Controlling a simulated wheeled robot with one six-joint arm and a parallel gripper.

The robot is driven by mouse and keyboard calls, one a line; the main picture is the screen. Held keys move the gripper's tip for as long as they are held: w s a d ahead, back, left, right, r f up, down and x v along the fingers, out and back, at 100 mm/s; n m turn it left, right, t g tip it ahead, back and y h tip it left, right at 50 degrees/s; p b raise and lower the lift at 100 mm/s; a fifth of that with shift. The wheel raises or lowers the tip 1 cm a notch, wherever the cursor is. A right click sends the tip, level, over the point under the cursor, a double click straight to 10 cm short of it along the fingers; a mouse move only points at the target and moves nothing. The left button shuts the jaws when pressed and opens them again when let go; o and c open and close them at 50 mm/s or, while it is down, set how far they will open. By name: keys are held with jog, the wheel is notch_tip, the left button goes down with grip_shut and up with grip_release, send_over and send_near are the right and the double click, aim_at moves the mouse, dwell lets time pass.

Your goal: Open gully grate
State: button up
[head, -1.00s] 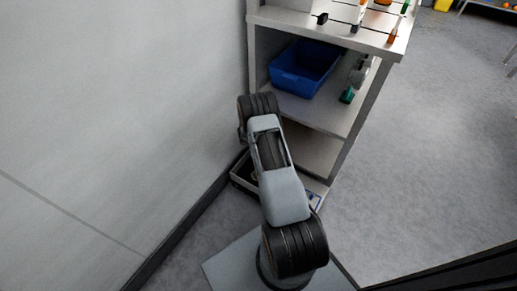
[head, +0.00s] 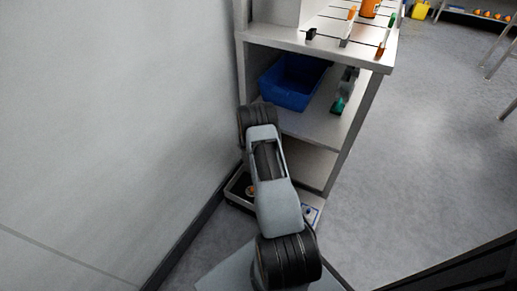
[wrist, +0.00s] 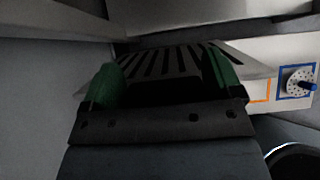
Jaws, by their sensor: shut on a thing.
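The slotted metal grate (wrist: 165,62) shows in the wrist view, just beyond and between the green fingertips of my gripper (wrist: 163,82). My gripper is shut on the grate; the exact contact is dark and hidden. In the head view, a low dark gully box (head: 237,203) with a light rim sits on the floor by the wall, partly behind my arm. A small brownish round thing (head: 250,190) shows inside it. My gripper is hidden behind my arm in the head view.
A white panel (wrist: 285,52) with a blue-framed dotted knob (wrist: 298,82) lies right of the grate. A metal shelf unit (head: 325,165) with a blue bin (head: 291,82) stands just beyond. The wall (head: 110,120) is close on the left. Open floor (head: 430,150) lies right.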

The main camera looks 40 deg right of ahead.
jog(key=shift+f, duration=0.15)
jog(key=o, duration=1.1)
jog(key=shift+a+r, duration=0.2)
jog(key=shift+r, duration=0.2)
jog(key=p+v, duration=0.3)
jog(key=v, duration=1)
jog(key=shift+p, duration=0.35)
